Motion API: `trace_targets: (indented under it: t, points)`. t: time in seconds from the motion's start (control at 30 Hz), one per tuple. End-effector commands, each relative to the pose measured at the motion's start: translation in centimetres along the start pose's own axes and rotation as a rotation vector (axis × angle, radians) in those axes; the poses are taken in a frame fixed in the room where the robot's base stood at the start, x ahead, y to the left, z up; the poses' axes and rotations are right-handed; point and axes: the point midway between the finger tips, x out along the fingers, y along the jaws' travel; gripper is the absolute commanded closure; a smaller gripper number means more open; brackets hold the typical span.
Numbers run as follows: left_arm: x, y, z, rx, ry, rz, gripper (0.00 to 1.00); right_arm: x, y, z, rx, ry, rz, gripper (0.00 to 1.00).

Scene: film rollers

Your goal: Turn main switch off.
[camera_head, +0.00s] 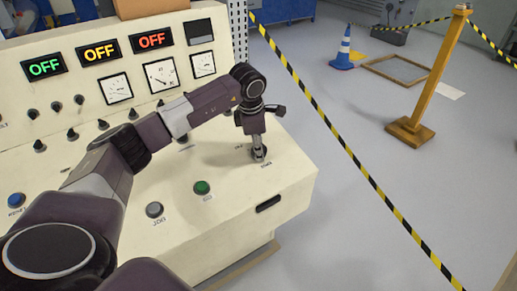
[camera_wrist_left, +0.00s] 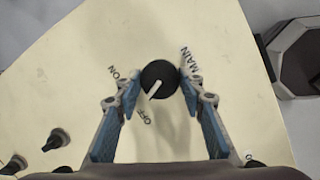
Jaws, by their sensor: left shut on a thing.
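The main switch is a round black knob with a white pointer line (camera_wrist_left: 159,79) on the cream control panel. The labels MAIN, ON and OFF surround it in the left wrist view, and its pointer is turned towards the OFF label (camera_wrist_left: 145,117). My left gripper (camera_head: 259,154) reaches down onto the switch near the panel's right corner. Its two fingers (camera_wrist_left: 156,90) are closed on opposite sides of the knob. In the head view the gripper mostly hides the knob. My right gripper is in neither view.
The control panel (camera_head: 285,183) also carries a green button (camera_head: 202,187), a grey button (camera_head: 154,209), a blue button (camera_head: 16,200), several small black knobs, dials and lit OFF displays (camera_head: 99,51). Striped tape (camera_head: 340,140) runs past its right side. A post (camera_head: 437,75) and cone (camera_head: 344,54) stand beyond.

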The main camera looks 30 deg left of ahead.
Motion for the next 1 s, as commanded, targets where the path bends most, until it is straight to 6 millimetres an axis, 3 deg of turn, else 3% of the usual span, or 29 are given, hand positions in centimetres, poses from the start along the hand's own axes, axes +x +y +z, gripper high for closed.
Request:
trace_targets:
  t: [0.4, 0.97, 1.0]
  points:
    - [-0.09, 0.02, 0.06, -0.187, -0.002, 0.047, 0.88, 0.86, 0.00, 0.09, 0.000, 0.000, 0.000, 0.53]
    - [-0.16, 0.07, 0.06, -0.216, -0.002, 0.053, 0.88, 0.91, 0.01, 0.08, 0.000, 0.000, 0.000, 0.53]
    - [-0.16, 0.07, 0.06, -0.216, -0.002, 0.053, 0.60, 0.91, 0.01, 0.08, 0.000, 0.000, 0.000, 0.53]
